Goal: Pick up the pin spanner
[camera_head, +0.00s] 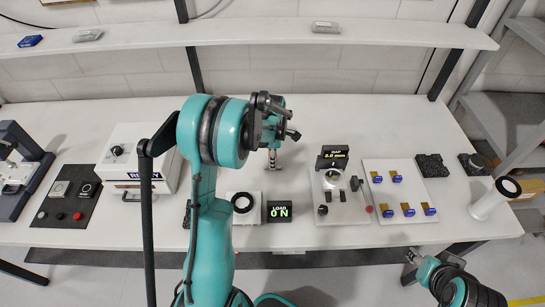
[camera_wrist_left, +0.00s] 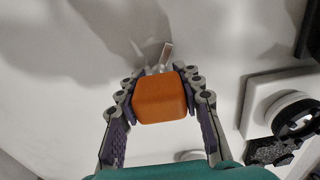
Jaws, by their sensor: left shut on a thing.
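The pin spanner shows in the left wrist view as an orange block-shaped handle (camera_wrist_left: 160,98) with a narrow grey metal end (camera_wrist_left: 166,52) beyond it. My left gripper (camera_wrist_left: 158,92) is shut on the orange handle, one finger on each side. In the head view my left gripper (camera_head: 277,132) is above the middle of the white table, largely covered by my own arm, and the orange handle is hidden there. My right gripper (camera_head: 410,256) is at the lower right, off the table's front edge, small and partly seen; its opening is unclear.
The white table (camera_head: 370,120) is clear towards the back. A gauge station (camera_head: 332,190) and a plate with blue-and-gold pieces (camera_head: 400,187) stand right. A white box (camera_head: 135,160) stands left.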

